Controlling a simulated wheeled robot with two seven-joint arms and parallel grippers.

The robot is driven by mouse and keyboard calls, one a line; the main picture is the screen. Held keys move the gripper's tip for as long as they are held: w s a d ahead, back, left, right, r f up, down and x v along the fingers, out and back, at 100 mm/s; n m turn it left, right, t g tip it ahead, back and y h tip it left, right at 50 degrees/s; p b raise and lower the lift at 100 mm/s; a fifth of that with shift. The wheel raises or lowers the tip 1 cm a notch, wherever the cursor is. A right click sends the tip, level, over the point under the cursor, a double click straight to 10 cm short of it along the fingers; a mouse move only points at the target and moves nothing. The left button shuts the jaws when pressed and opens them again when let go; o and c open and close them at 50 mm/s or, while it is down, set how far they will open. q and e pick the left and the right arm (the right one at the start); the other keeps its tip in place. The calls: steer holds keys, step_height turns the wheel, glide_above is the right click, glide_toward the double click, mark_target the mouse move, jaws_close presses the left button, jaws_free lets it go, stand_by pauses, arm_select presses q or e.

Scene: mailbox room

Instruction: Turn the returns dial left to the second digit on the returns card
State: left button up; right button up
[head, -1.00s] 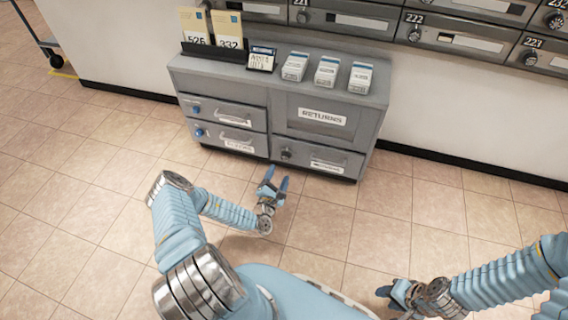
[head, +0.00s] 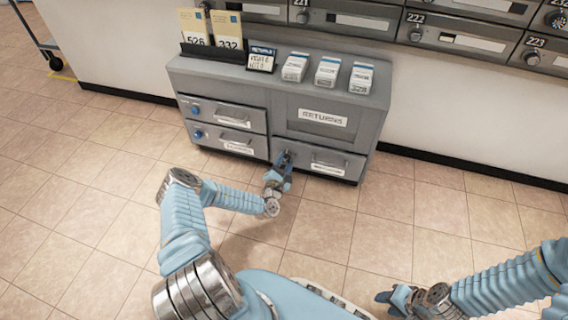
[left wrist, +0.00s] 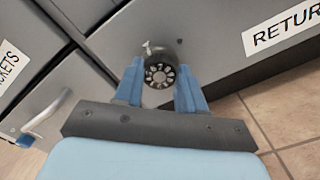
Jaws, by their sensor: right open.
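The returns dial (left wrist: 160,72) is a dark round knob with light marks, on the grey lower right drawer (head: 345,160) of the cabinet. In the left wrist view it lies between the blue fingertips of my left gripper (left wrist: 160,82), which stand apart with a small gap on each side. In the head view my left gripper (head: 281,168) covers most of the dial. The returns card (head: 261,59), small with a dark blue header, stands on the cabinet top; its handwriting is too small to read. My right gripper (head: 386,298) is open and empty, low over the floor.
Two yellowish cards (head: 227,30) and several white card stacks (head: 328,72) are on the cabinet top. Numbered mailboxes (head: 450,42) line the wall behind. The tiled floor in front is clear.

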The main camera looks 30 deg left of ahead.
arm_select(q)
steer(key=c, duration=0.4)
steer(key=shift+o, duration=0.2)
